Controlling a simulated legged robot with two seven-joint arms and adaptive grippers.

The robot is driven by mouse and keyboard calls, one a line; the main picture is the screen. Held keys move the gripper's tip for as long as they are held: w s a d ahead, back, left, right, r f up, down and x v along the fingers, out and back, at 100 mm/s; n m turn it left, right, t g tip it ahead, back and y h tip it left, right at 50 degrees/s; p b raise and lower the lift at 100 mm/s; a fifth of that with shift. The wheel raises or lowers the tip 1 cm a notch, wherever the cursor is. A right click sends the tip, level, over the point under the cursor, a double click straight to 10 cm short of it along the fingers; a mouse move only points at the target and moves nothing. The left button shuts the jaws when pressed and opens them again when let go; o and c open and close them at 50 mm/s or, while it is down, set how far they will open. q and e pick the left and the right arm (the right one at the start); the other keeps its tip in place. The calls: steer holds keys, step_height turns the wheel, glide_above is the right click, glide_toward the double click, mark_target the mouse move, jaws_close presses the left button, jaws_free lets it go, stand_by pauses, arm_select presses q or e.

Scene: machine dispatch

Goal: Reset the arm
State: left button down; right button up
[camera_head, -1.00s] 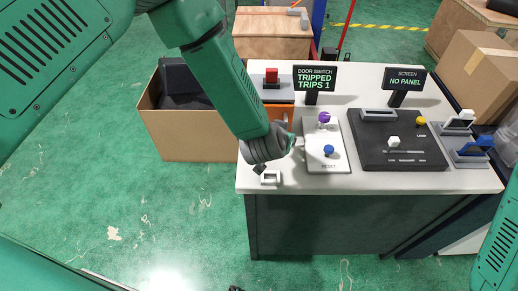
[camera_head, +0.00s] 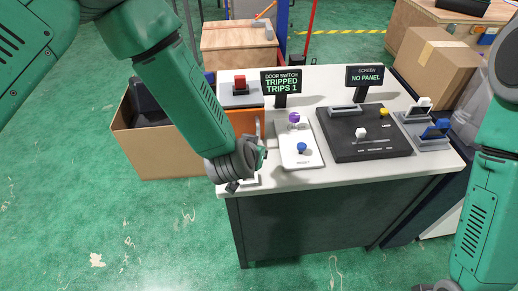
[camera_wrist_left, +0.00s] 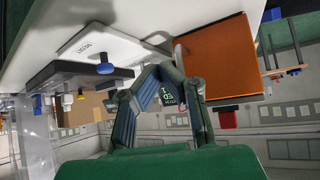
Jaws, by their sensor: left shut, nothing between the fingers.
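My left arm reaches down over the left side of the white-topped bench (camera_head: 340,178). Its gripper (camera_head: 261,152) is beside the left edge of the white RESET plate (camera_head: 299,160). In the left wrist view the fingers (camera_wrist_left: 160,72) meet in an arch, shut and empty, in front of the orange panel (camera_wrist_left: 222,58). The RESET plate (camera_wrist_left: 92,42) and blue knob (camera_wrist_left: 105,67) also show there. The door switch sign (camera_head: 282,81) reads TRIPPED, TRIPS 1. My right arm stands at the right; its fingers are out of view.
A black panel (camera_head: 345,148) with a white knob and a yellow button lies right of the plate. The screen sign (camera_head: 365,75) reads NO PANEL. A red button (camera_head: 240,82) sits at the back left.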

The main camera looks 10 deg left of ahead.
arm_select(q)
steer(key=d+v, duration=0.1)
steer(key=v, duration=0.5)
steer(key=s+a+f+g+b, duration=0.2)
steer(key=s+a+f+b, duration=0.3)
steer(key=f, duration=0.4)
steer(key=s+a+f+g+b, duration=0.2)
steer(key=s+a+f+b, duration=0.1)
steer(key=s+a+f, duration=0.4)
steer(key=s+a+f+n+g+y+b, duration=0.1)
steer(key=s+a+f+g+b, duration=0.4)
steer(key=s+a+f, duration=0.3)
steer(key=s+f, duration=0.3)
steer(key=s, duration=0.4)
steer(key=shift+s+f, duration=0.2)
steer(key=shift+f, duration=0.15)
arm_select(e)
step_height(320, 180, down, 13)
steer(key=shift+w+a, duration=0.15)
arm_select(q)
steer(key=shift+w+a, duration=0.15)
arm_select(e)
steer(key=shift+a, duration=0.15)
steer(key=shift+c, duration=0.4)
